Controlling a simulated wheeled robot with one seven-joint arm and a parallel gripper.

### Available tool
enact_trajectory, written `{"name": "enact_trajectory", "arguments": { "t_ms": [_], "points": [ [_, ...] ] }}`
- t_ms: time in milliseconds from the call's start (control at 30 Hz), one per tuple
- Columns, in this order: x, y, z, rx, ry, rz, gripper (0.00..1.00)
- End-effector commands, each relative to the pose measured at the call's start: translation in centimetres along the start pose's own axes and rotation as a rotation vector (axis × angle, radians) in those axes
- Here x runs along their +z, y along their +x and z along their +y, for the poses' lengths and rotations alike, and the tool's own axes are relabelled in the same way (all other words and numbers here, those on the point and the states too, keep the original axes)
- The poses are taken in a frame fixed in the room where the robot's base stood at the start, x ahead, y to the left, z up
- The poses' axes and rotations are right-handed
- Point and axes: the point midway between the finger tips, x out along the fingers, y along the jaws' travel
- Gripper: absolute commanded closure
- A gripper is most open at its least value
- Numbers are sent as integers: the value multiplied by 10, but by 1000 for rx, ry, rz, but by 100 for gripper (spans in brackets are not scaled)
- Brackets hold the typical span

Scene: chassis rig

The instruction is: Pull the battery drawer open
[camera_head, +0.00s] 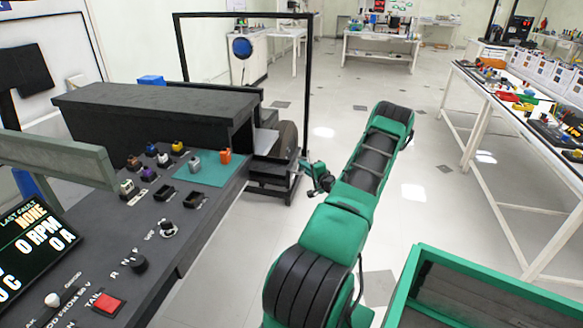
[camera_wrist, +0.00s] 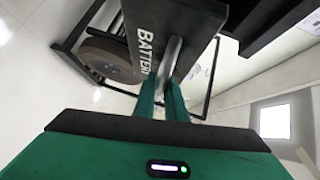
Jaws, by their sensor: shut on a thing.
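The battery drawer's dark grey front (camera_wrist: 200,22) fills the upper middle of the wrist view, with white lettering that starts "BATTERY". A silver bar handle (camera_wrist: 171,52) stands on it. My gripper (camera_wrist: 172,92) has its green fingers shut on this handle, one on each side. In the head view my gripper (camera_head: 308,170) is at the end of my green arm, beside the right end of the dark bench. I cannot make out the drawer front clearly there, and how far it stands out is hard to tell.
A dark wheel (camera_wrist: 108,58) sits in a black frame close by the drawer; the wheel also shows in the head view (camera_head: 287,140). The control bench (camera_head: 150,235) with knobs and small coloured blocks is at left. A green-rimmed bin (camera_head: 412,268) is at lower right.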

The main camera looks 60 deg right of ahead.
Motion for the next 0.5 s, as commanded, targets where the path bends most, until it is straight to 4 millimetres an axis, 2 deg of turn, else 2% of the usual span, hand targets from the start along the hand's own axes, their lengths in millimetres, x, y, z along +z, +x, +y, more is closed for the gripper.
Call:
{"name": "enact_trajectory", "arguments": {
  "t_ms": [433,467,500],
  "points": [
    [-2,-5,4,5,3,-4,100],
    [-2,-4,4,5,3,-4,87],
    [-2,-4,4,5,3,-4,82]
  ]
}}
